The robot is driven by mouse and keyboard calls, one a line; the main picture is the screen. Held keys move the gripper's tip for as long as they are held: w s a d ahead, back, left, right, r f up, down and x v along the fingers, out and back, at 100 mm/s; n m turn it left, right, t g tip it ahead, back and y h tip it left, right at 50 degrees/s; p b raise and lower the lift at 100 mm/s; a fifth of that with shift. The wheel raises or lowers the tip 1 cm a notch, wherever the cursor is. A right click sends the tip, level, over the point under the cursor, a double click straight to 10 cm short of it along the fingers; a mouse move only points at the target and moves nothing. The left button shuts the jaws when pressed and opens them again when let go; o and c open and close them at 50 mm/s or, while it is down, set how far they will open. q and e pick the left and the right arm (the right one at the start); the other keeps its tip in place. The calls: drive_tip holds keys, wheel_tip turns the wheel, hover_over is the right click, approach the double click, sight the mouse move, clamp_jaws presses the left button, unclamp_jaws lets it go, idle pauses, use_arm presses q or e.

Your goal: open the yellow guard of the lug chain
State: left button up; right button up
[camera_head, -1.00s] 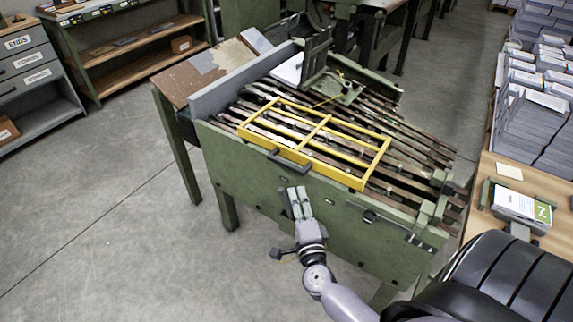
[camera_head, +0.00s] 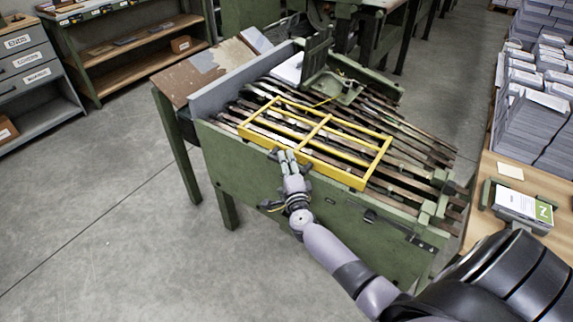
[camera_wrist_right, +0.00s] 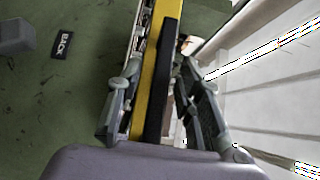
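The yellow guard (camera_head: 352,181) is a barred frame lying flat over the lug chain (camera_head: 405,150) of the green machine. Its dark handle sits on the near long edge, mostly hidden by my right gripper in the head view. My right gripper (camera_head: 287,156) is at this handle. In the right wrist view, the fingers (camera_wrist_right: 160,85) stand open on either side of the guard's yellow bar (camera_wrist_right: 150,75) and black handle (camera_wrist_right: 168,60). A gap shows between the handle and the right-hand finger. My left gripper is not in view.
The green side panel (camera_head: 240,165) of the machine lies below the guard. A wooden table (camera_head: 545,182) with stacked paper (camera_head: 535,120) stands at the right. A shelf (camera_head: 130,65) and a drawer cabinet (camera_head: 30,70) stand at the left. Bare floor (camera_head: 90,190) lies between.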

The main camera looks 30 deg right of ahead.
drive_tip(key=shift+c, duration=0.4)
clamp_jaws()
idle(0.4)
